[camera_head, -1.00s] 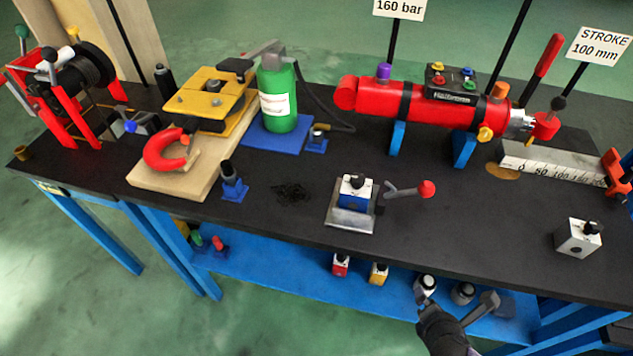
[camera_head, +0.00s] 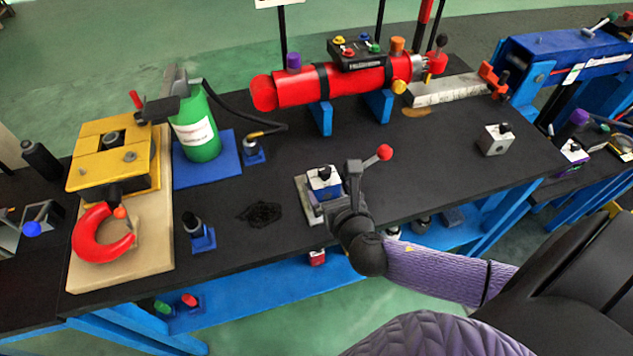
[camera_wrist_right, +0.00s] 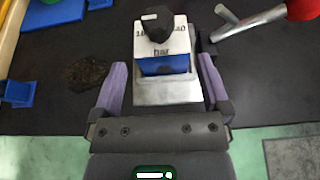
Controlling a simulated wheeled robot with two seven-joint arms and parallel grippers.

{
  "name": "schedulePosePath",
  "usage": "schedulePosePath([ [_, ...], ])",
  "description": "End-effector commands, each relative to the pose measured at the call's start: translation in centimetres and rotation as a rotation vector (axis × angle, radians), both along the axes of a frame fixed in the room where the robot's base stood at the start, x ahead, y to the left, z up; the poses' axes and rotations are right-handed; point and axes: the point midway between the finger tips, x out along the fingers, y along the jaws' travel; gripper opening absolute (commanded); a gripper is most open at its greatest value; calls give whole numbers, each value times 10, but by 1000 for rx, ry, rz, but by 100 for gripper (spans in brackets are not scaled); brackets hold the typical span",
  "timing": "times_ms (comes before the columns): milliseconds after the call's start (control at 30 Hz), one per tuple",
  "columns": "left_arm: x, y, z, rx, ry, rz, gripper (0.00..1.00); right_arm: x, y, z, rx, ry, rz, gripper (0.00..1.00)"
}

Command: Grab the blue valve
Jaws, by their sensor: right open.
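The blue valve (camera_head: 323,182) is a small blue and white block with a black knob, standing on a grey metal plate on the black bench. The right wrist view shows the valve (camera_wrist_right: 164,48) upright, with its white label and blue lower band facing the camera. My right gripper (camera_head: 335,194) is at the valve's near side and partly covers the plate. In the right wrist view its open fingers (camera_wrist_right: 161,84) point at the valve, one to each side of the plate. Whether they touch anything cannot be told. My left gripper is out of view.
A red-ended lever (camera_head: 385,152) sticks out right of the valve, close to my right finger. A green bottle (camera_head: 195,130) and a red hook (camera_head: 100,235) are to the left. A white block (camera_head: 496,140) stands right.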

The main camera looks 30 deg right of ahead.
Motion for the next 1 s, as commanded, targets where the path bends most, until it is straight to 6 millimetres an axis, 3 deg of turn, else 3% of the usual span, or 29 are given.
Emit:
schedulePosePath([
  [300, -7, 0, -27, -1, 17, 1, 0, 51, -14, -21, 1, 1, -1, 97],
  [567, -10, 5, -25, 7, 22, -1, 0, 55, -15, -20, 3, 2, 0, 97],
  [1000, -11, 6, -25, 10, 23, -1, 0, 55, -15, -20, 3, 2, 0, 4],
])
